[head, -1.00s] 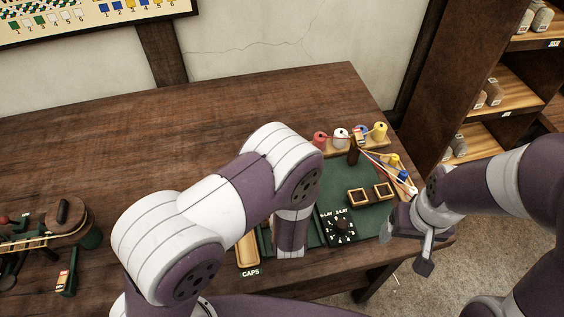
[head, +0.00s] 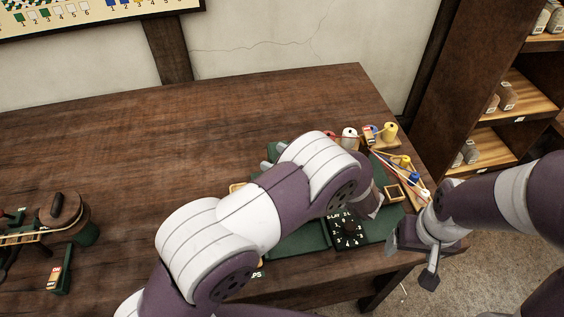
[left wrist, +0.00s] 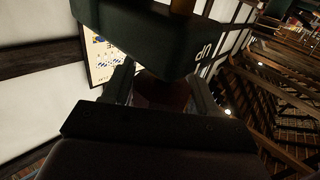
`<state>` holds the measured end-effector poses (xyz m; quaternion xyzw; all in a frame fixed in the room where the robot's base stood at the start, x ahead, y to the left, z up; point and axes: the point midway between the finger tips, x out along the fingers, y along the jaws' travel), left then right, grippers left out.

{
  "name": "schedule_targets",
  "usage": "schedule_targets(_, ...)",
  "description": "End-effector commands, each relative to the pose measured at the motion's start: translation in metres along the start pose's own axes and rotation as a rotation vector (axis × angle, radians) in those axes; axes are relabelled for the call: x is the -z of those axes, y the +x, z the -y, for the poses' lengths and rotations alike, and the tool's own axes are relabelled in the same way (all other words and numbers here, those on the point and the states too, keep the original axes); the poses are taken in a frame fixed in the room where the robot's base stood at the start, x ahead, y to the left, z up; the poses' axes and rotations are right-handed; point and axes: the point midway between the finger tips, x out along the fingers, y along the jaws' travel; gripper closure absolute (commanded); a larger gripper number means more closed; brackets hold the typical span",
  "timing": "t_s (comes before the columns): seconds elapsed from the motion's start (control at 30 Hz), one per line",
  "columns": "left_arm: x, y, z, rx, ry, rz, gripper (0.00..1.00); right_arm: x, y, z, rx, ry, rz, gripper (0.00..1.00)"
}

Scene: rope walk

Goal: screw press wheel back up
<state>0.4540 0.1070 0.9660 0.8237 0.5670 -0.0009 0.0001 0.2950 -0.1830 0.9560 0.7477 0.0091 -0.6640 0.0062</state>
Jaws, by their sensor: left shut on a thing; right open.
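In the left wrist view, the two fingers of my left gripper (left wrist: 160,92) are closed on a reddish-brown part (left wrist: 162,97), which I take for the press wheel or its knob. Just beyond it is a dark green block (left wrist: 135,38) marked "UP", seen askew. In the head view my left arm covers that gripper and most of the press; only some grey-green pieces (head: 270,154) show behind the arm. My right gripper (head: 412,258) is open and empty at the table's front right edge.
A black dial panel (head: 347,232) lies on a green mat (head: 375,231) beside a small wooden frame (head: 393,194). Spools (head: 389,131) with threads stand at the back right. A green-based tool (head: 62,215) stands at the left. The table's middle left is clear.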

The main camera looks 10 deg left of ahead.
Motion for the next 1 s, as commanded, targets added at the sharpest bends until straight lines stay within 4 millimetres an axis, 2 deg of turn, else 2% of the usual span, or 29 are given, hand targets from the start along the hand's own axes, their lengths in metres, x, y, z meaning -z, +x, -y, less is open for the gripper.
schedule_targets(0.1, -0.003, 0.0, 0.001, 0.095, -0.004, 0.0, 0.73, -0.001, 0.01, 0.0, 0.0, 0.0, 0.0, 0.22)
schedule_targets(0.5, -0.001, 0.0, 0.005, 0.324, -0.004, -0.001, 0.73, -0.003, 0.025, 0.0, 0.0, 0.0, 0.0, 0.22)
schedule_targets(1.0, 0.002, -0.001, 0.007, 0.386, -0.002, -0.003, 0.73, -0.003, 0.027, 0.0, 0.0, 0.0, 0.0, 0.22)
